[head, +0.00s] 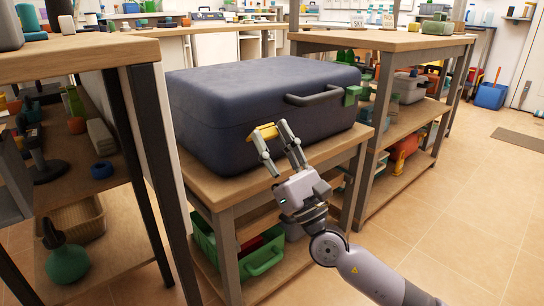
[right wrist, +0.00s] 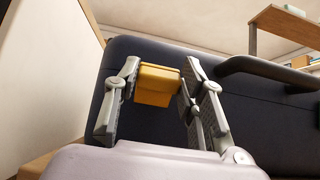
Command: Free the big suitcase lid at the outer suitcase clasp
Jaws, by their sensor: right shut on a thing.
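The big dark blue suitcase (head: 215,105) lies flat on a wooden bench, its lid down. On its front side are a yellow clasp (head: 263,132) near the left, a dark grey handle (head: 314,96) and a green clasp (head: 352,95) near the right end. My right gripper (head: 270,140) is at the suitcase front, shut on the yellow clasp. In the right wrist view the yellow clasp (right wrist: 157,84) sits between the two fingers, and the handle (right wrist: 270,70) shows to the right. My left gripper is not in view.
The bench (head: 215,190) has a lower shelf with a green crate (head: 262,260). A loaded shelf unit (head: 75,200) stands close at the left, and another bench (head: 400,40) stands at the right.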

